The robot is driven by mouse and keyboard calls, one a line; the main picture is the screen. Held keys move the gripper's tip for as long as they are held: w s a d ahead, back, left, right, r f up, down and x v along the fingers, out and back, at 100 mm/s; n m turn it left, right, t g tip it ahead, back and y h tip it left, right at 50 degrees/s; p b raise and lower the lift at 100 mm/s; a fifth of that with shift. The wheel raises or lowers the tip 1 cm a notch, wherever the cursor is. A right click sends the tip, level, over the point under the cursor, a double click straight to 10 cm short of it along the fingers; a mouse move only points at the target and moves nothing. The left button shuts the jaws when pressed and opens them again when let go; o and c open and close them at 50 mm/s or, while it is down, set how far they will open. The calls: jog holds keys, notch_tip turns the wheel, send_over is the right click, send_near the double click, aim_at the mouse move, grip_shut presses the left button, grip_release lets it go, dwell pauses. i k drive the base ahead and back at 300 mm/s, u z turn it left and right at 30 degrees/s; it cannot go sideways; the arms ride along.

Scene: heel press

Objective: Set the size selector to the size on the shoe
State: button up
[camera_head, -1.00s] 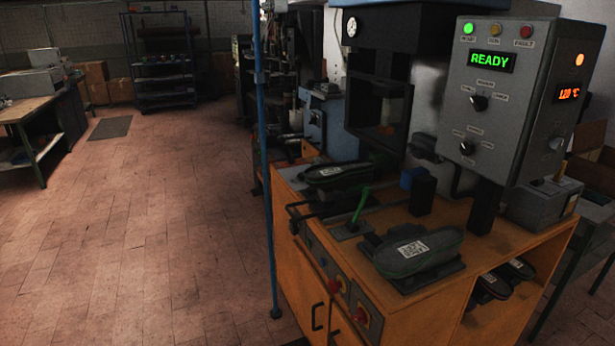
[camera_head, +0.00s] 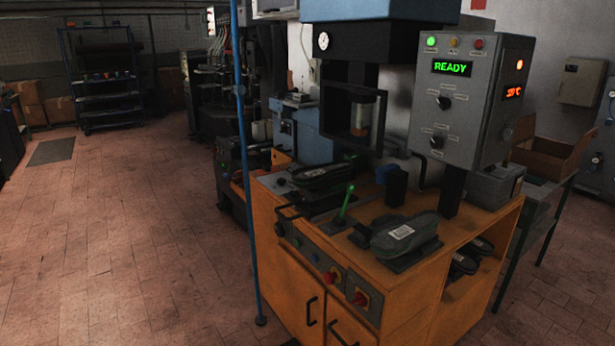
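The grey control box (camera_head: 466,98) stands at the back right of the orange press bench, with a green READY display. Its front carries two dark selector knobs, an upper knob (camera_head: 443,103) and a lower knob (camera_head: 437,141). Their labels are too small to read, so I cannot tell which is the size selector or where it points. A dark shoe (camera_head: 404,234) with a white label (camera_head: 401,232) lies on a plate at the bench's front right; the label's print is not legible. My gripper is not in view.
A green lever (camera_head: 346,203) stands on top. A blue pole (camera_head: 245,150) rises before its left side. The floor (camera_head: 120,240) at left is clear.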

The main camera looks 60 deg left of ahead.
aim_at(445, 102)
jog(key=u, duration=5)
jog(key=i, duration=0.15)
jog(key=z, duration=3.1)
jog(key=i, duration=1)
jog(key=u, duration=0.15)
jog(key=k, duration=0.5)
